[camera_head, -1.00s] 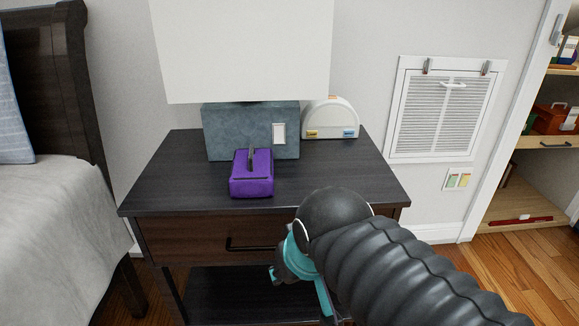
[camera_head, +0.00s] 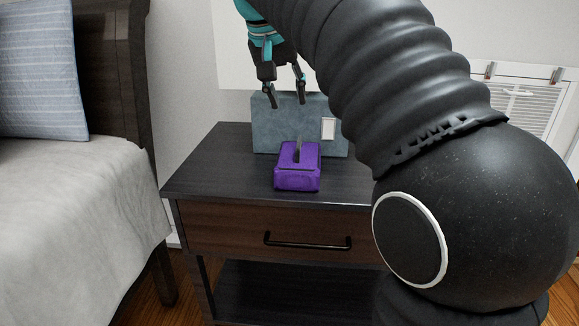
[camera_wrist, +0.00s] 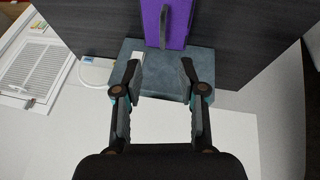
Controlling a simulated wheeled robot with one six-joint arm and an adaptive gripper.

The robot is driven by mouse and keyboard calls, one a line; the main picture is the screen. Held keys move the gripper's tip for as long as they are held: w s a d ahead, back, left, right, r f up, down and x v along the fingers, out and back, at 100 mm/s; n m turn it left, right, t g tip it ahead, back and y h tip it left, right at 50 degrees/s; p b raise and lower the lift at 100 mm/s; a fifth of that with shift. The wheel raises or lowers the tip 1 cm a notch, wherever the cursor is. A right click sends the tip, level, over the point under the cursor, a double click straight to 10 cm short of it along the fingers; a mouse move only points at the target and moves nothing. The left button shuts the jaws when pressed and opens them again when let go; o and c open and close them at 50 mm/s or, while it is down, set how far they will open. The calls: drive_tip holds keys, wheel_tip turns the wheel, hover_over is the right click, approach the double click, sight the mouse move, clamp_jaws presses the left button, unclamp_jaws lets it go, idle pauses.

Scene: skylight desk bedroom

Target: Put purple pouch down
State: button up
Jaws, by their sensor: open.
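The purple pouch (camera_head: 298,180) rests upright on the dark nightstand top, in front of the grey-blue lamp base. It has a dark strap or handle standing along its top. In the wrist view the pouch (camera_wrist: 172,22) shows at the top edge, partly cut off. My gripper (camera_head: 286,103) is open and empty, above and behind the pouch, in front of the lamp. In the wrist view my gripper (camera_wrist: 159,66) has its fingers spread with the lamp base between and beyond them. The gripper and pouch are apart.
The nightstand (camera_head: 215,165) has a drawer with a black handle. The lamp base (camera_head: 268,130) with its pale shade stands at the back. A white rounded object (camera_wrist: 95,72) stands beside it. A bed (camera_head: 80,200) is at left. The nightstand's left top is clear.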

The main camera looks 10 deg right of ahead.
sight(298, 142)
drive_tip(key=b+x, duration=0.1)
drive_tip(key=x, duration=0.3)
drive_tip(key=b+x, duration=0.1)
drive_tip(key=x, duration=0.4)
drive_tip(key=w+b+x, duration=0.1)
drive_tip(key=x, duration=0.3)
drive_tip(key=shift+w+f+b, duration=0.1)
drive_tip(key=shift+w+b, duration=0.1)
drive_tip(key=shift+b, duration=0.1)
clamp_jaws()
